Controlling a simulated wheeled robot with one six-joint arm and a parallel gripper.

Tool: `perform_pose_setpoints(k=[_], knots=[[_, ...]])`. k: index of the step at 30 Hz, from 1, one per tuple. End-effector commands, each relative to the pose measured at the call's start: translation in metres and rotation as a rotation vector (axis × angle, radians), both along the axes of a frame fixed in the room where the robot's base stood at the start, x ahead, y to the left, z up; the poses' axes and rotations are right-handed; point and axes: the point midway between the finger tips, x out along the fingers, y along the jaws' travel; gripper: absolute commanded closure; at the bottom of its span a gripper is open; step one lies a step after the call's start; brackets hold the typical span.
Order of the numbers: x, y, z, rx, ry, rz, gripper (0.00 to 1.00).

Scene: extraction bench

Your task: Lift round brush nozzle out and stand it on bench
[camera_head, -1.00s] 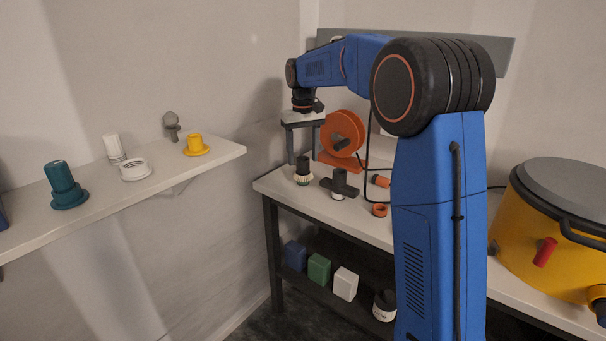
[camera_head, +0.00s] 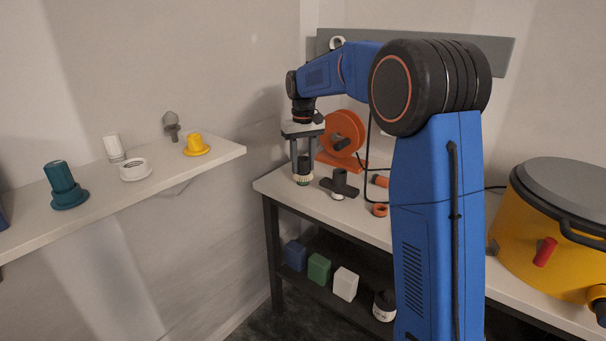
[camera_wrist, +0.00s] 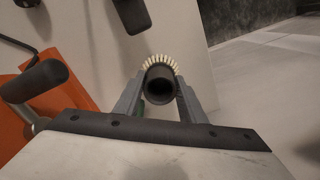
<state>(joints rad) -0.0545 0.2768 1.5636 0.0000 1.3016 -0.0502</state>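The round brush nozzle (camera_head: 303,177) has a dark tube and a ring of pale bristles. It stands upright at the left end of the bench (camera_head: 273,182), tube upward. In the wrist view, I look down into the tube of the nozzle (camera_wrist: 160,87), with bristles showing along its far side. My gripper (camera_head: 304,164) points down over it, one finger on each side of the tube. In the wrist view, the fingers of my gripper (camera_wrist: 160,82) appear to touch the tube on both sides. The nozzle's underside is hidden.
A dark T-shaped nozzle (camera_head: 340,184) lies close to the right. An orange reel (camera_head: 345,130) stands behind, and orange fittings (camera_head: 380,210) lie farther right. A wall shelf (camera_head: 100,199) holds several fittings. A yellow canister (camera_head: 550,235) stands at right.

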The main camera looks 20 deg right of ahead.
Motion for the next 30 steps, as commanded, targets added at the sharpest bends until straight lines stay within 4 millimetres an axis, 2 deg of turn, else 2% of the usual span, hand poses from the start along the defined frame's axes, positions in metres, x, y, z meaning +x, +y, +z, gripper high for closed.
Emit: perform_pose_setpoints(k=[30], knots=[[0.0,0.0,0.022,0.0,-0.001,0.0,0.95]])
